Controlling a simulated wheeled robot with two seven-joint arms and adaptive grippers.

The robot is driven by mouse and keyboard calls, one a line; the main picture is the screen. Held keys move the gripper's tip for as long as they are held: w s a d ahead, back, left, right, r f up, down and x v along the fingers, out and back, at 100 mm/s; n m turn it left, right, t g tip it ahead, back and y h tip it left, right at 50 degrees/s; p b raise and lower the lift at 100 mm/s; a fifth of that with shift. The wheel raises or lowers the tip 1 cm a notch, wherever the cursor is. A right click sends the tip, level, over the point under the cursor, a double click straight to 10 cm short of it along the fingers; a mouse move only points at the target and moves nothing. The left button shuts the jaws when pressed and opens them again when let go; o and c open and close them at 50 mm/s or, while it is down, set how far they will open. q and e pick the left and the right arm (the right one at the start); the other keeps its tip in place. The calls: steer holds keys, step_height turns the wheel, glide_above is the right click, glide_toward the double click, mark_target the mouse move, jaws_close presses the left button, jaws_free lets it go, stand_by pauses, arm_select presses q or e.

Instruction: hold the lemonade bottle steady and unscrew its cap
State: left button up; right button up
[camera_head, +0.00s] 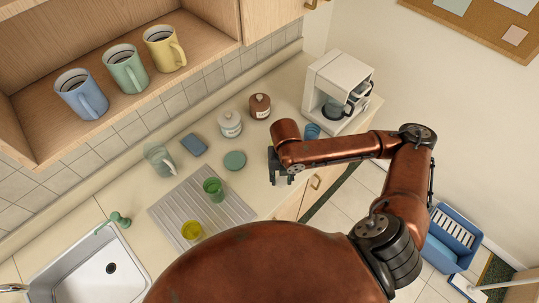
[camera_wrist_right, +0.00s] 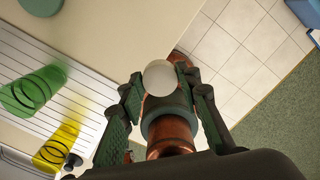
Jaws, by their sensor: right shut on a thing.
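Copper parts of my own body show behind the fingers. My left gripper cannot be seen in either view.
A ribbed drainer (camera_head: 163,212) on the counter holds a green glass (camera_head: 213,189) and a yellow glass (camera_head: 192,231). Two lidded jars (camera_head: 230,124) (camera_head: 260,106) and a white coffee maker (camera_head: 340,84) stand behind. A sink (camera_head: 88,270) is at left. Floor tiles show beyond the counter edge.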

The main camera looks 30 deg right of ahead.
steer(key=w+a+f+p, duration=0.1)
steer(key=w+f, duration=0.1)
steer(key=w, duration=0.3)
steer(key=w+a+f, duration=0.1)
steer(key=w+f, duration=0.2)
steer(key=w, duration=0.1)
glide_above(260, 173)
step_height(260, 173, down, 4)
steer(key=shift+s+d+f, duration=0.1)
steer(key=shift+d+f, duration=0.05)
steer(key=shift+f, duration=0.1)
step_height(260, 173, down, 3)
steer(key=shift+r+p, duration=0.1)
steer(key=shift+p, duration=0.4)
steer(key=shift+f, duration=0.4)
steer(key=shift+f, duration=0.2)
steer(key=o, duration=1.3)
